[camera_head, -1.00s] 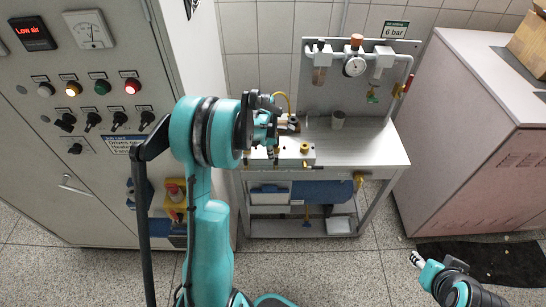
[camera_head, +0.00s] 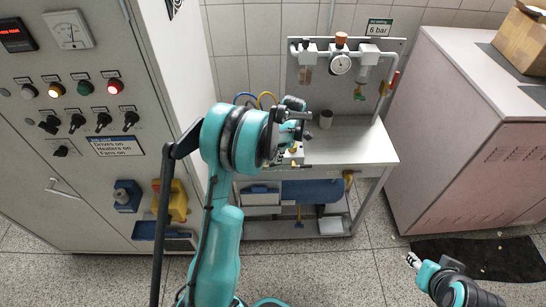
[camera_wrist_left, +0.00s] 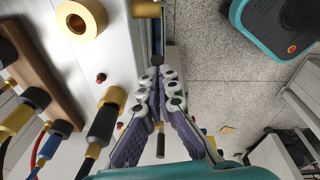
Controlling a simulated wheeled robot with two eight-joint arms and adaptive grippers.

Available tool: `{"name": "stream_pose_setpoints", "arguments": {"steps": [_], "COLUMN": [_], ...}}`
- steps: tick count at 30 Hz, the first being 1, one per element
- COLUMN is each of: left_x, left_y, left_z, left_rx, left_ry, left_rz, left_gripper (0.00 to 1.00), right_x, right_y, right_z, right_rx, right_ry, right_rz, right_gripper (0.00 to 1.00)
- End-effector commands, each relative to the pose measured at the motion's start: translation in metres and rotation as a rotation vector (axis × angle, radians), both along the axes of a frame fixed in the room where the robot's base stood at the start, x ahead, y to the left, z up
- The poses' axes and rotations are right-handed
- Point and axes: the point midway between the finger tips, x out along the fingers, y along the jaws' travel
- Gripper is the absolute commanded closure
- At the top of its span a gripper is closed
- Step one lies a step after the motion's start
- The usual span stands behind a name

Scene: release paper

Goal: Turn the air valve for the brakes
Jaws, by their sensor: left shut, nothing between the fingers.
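Air fittings stand on a grey back panel (camera_head: 345,85) above the bench, with a round gauge (camera_head: 340,63) and a small red handle (camera_head: 384,88) on the pipe at the right. I cannot tell which part is the brake valve. A white block with yellow fittings on the bench is mostly hidden by my left arm in the head view. My left gripper (camera_head: 304,124) is over the bench. In the left wrist view its fingers (camera_wrist_left: 157,76) are shut and empty, beside brass fittings with black grips (camera_wrist_left: 103,120). My right gripper (camera_head: 412,260) is at the lower right, its jaws unclear.
A grey control cabinet (camera_head: 75,190) with lamps and switches stands at the left. A pinkish cabinet (camera_head: 465,150) stands at the right with a cardboard box (camera_head: 522,42) on top. A cup (camera_head: 325,118) is on the bench (camera_head: 365,145). A dark mat (camera_head: 480,258) lies on the floor.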

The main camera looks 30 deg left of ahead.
Motion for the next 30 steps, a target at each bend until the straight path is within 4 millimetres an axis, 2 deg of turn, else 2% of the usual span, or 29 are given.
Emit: {"name": "stream_pose_setpoints", "arguments": {"steps": [15,30], "left_x": [0.011,0.013], "left_y": [-0.019,-0.024], "left_z": [-0.029,-0.041], "left_rx": [-0.001,-0.004], "left_ry": [-0.001,0.001], "left_rz": [-0.001,-0.002], "left_gripper": [1.00,1.00], "right_x": [0.000,0.000], "right_y": [0.000,0.000], "right_z": [-0.017,-0.022], "right_rx": [0.000,0.000], "right_ry": [0.000,0.000], "right_rz": [0.000,0.000], "right_gripper": [0.60,0.60]}}
